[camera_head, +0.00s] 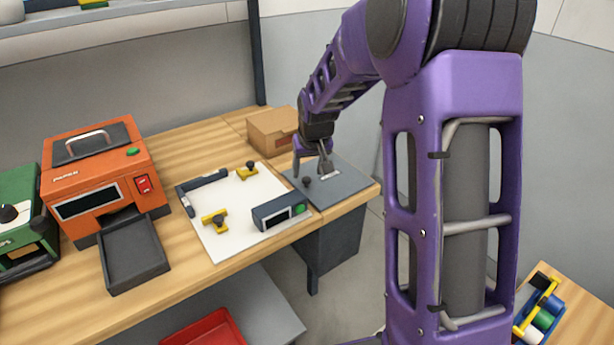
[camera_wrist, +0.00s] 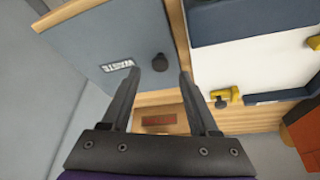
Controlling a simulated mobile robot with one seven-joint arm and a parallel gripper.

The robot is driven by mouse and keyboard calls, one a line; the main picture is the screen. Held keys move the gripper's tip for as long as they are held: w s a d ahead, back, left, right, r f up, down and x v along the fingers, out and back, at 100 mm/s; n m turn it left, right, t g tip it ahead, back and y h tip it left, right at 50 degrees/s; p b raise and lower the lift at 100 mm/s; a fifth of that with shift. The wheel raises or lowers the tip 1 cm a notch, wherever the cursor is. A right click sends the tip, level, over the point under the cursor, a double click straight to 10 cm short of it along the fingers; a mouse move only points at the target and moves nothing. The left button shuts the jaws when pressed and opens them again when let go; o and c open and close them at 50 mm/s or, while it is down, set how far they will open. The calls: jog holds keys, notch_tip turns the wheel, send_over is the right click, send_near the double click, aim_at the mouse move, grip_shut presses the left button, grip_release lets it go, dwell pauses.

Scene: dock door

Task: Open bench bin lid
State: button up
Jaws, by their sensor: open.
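The bench bin lid (camera_head: 350,188) is a flat grey-blue panel at the right end of the wooden bench, and it lies closed. It also shows in the wrist view (camera_wrist: 95,40), with a "WASTE" label (camera_wrist: 117,66). A small dark round knob (camera_head: 306,181) stands on the lid near its left side. In the wrist view the knob (camera_wrist: 158,62) appears between the fingertips, slightly beyond them. My gripper (camera_head: 313,168) is open and empty above the lid, and its fingers also show in the wrist view (camera_wrist: 161,73). I cannot tell the exact height gap.
A cardboard box (camera_head: 268,132) stands behind the lid. An orange machine (camera_head: 105,180) stands farther left. Space above the lid is clear.

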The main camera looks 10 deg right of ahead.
aim_at(306, 179)
jog(key=shift+x, duration=1.65)
jog(key=shift+r, duration=0.1)
grip_shut()
